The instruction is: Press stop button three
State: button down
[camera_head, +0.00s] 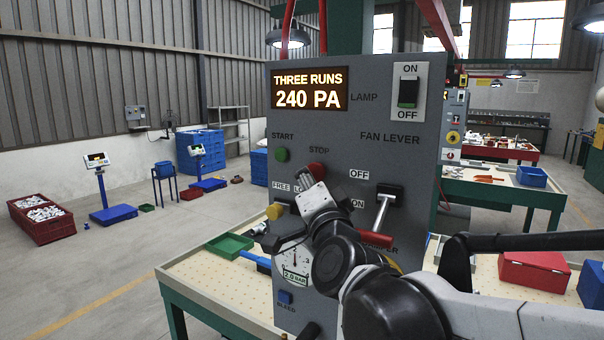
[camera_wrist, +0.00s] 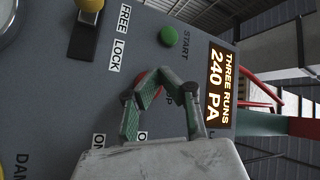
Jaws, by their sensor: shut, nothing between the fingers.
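A grey control panel (camera_head: 350,120) stands on the workbench. Its red stop button (camera_head: 317,169) sits below the STOP label. In the wrist view the red button (camera_wrist: 141,80) is mostly hidden behind my fingers. My gripper (camera_head: 307,180) is in front of the panel, right at the stop button in the picture. In the wrist view my gripper (camera_wrist: 163,76) has green-padded fingers whose tips meet, with nothing between them. I cannot tell whether the tips touch the button. The lit display (camera_head: 310,88) reads "THREE RUNS 240 PA".
A green start button (camera_head: 281,154) is left of the stop button. A yellow FREE/LOCK knob (camera_head: 274,211) sits lower left, and a fan lever (camera_head: 383,208) lower right. A black lamp switch (camera_head: 408,92) is above. A gauge (camera_head: 297,262) and blue bleed button (camera_head: 285,297) are below.

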jog(key=shift+w+d, duration=0.1)
jog(key=shift+w+d, duration=0.15)
jog(key=shift+w, duration=0.1)
jog(key=shift+w+d, duration=0.25)
jog(key=shift+w, duration=0.1)
dwell(1.0)
jog(key=shift+s+a, duration=0.5)
jog(key=shift+s, duration=0.25)
jog(key=shift+s+a+p, duration=0.35)
jog(key=shift+s+a, duration=0.4)
jog(key=shift+s, duration=0.25)
jog(key=shift+s+a+p, duration=0.35)
jog(key=shift+s+a, duration=0.35)
jog(key=shift+s, duration=0.3)
